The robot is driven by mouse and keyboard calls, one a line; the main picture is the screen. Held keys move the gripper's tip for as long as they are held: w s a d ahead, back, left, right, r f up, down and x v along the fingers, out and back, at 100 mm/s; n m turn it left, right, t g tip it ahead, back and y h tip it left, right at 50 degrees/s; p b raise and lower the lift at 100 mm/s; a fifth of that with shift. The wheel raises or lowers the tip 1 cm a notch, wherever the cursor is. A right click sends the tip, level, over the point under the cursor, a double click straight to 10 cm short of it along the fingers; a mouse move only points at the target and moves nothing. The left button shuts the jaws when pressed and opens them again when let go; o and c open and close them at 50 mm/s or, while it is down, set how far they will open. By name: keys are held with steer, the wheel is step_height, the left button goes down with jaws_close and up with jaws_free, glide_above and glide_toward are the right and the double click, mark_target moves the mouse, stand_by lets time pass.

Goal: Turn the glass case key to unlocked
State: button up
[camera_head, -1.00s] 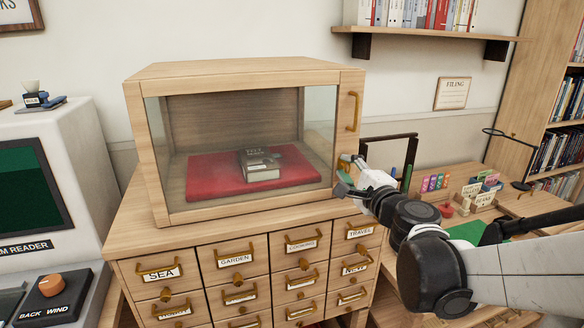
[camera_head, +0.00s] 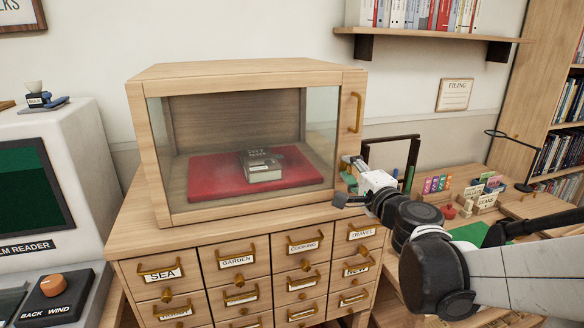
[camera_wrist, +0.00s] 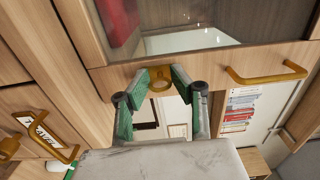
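The wooden glass case (camera_head: 246,70) stands on the drawer cabinet, its front closed. A book lies on a red cushion (camera_head: 200,184) inside. The brass key (camera_wrist: 160,78) sits in the case's front frame, below the brass door handle (camera_head: 355,112). In the head view, my gripper (camera_head: 346,180) is at the lower right of the case front, and it mostly hides the key. In the wrist view, my gripper's green-padded fingertips (camera_wrist: 161,84) are on either side of the key's round head and appear closed on it. The lock's state cannot be read.
The card drawers (camera_head: 240,262) with brass pulls are below the case. A desk (camera_head: 520,206) with small colored items and a dark frame stands to the right. A microfilm reader (camera_head: 40,185) is at left. A shelf (camera_head: 430,34) of binders hangs above.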

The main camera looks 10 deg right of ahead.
steer(key=o, duration=0.4)
steer(key=shift+s, duration=0.1)
steer(key=shift+s+d, duration=0.35)
steer(key=shift+s, duration=1.6)
steer(key=shift+s+d, duration=0.35)
steer(key=shift+s, duration=1.6)
steer(key=shift+s+d, duration=0.35)
steer(key=shift+s, duration=1.6)
steer(key=shift+a, duration=0.1)
steer(key=s+a+f+n+g, duration=0.8)
steer(key=a+f+n, duration=0.15)
steer(key=n, duration=0.25)
steer(key=s+d+n+g+h, duration=0.1)
steer(key=s, duration=0.1)
steer(key=s+d+f+n+g+h, duration=0.1)
steer(key=s+d, duration=0.1)
steer(key=s+d+f+n+h, duration=0.1)
steer(key=s+d, duration=0.1)
steer(key=shift+d+f+n+g, duration=0.2)
steer(key=shift+n+g, duration=0.2)
steer(key=shift+c, duration=0.6)
